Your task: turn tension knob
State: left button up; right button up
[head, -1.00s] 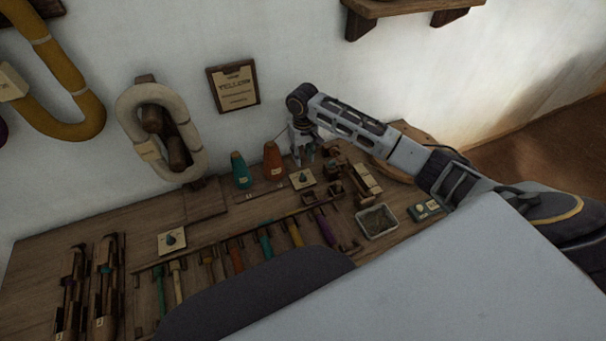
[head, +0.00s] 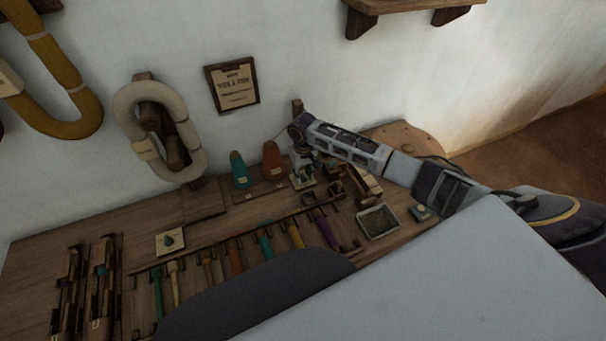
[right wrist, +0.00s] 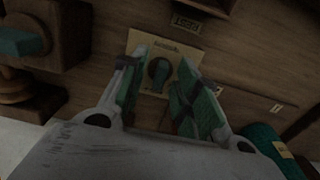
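In the right wrist view, a dark round knob with a teal grip bar (right wrist: 158,76) sits on a pale labelled plate (right wrist: 180,52). My right gripper (right wrist: 162,62) is open, with its two green-padded fingers on either side of the knob. I cannot tell whether they touch it. In the head view, my right gripper (head: 303,172) points down over that plate (head: 304,184) and largely hides the knob. A second similar knob (head: 170,241) sits on its own plate farther left on the bench. My left gripper does not show.
Teal (head: 239,170) and orange (head: 272,160) cones stand left of the right gripper. Wooden blocks and a metal tray (head: 377,222) lie to its right. A row of coloured handles (head: 265,244) lies in front. The wall is close behind.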

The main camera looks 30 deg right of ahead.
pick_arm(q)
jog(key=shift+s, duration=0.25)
pick_arm(e)
grip_shut()
pick_arm(q)
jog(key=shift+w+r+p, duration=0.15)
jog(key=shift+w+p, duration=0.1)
jog(key=shift+p, duration=0.05)
